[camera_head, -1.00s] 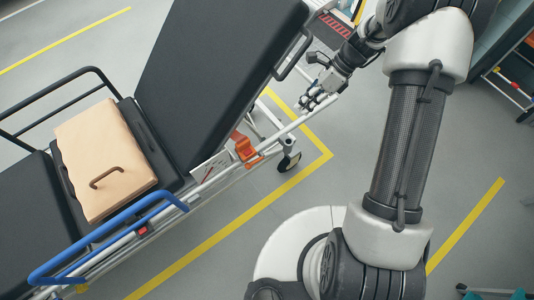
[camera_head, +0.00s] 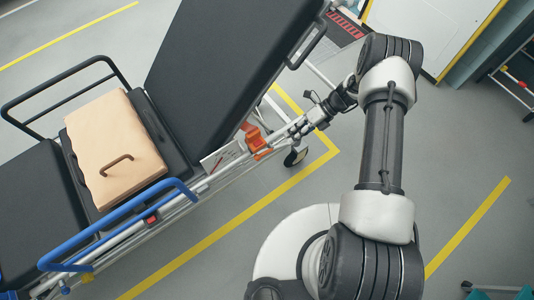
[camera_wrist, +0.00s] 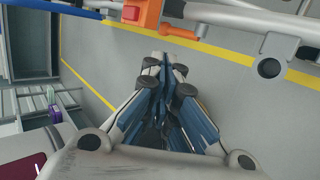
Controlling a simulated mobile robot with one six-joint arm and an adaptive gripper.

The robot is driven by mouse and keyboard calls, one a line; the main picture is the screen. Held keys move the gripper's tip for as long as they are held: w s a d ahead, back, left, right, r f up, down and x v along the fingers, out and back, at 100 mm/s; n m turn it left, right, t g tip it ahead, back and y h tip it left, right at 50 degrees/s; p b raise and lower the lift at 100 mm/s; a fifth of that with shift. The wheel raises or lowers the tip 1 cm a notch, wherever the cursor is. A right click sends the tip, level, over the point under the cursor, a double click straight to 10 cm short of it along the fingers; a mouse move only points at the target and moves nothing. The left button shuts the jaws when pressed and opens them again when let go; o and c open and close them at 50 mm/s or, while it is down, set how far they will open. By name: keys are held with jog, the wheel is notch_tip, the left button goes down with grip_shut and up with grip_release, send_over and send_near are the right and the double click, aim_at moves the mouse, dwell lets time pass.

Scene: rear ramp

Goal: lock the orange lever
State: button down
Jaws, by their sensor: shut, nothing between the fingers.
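The orange lever (camera_head: 256,140) is on the side rail of the stretcher (camera_head: 228,60), below the raised black backrest. In the wrist view the orange lever (camera_wrist: 143,14) is at the top edge, partly cut off, with a smaller orange part at its right. My gripper (camera_head: 284,139) is shut and empty, just right of the lever in the head view. In the wrist view my gripper (camera_wrist: 165,60) has its fingertips together, pointing up toward the lever's underside.
A blue side rail (camera_head: 115,225) and a tan case (camera_head: 115,150) with a brown handle are at the stretcher's left part. A caster wheel (camera_head: 295,157) stands below my gripper. Grey floor with yellow lines is clear in front of the stretcher.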

aim_at(264, 153)
jog(key=b+x, duration=0.3)
jog(key=x, duration=1.1)
jog(key=shift+b, duration=0.3)
jog(key=shift+s+a, duration=0.1)
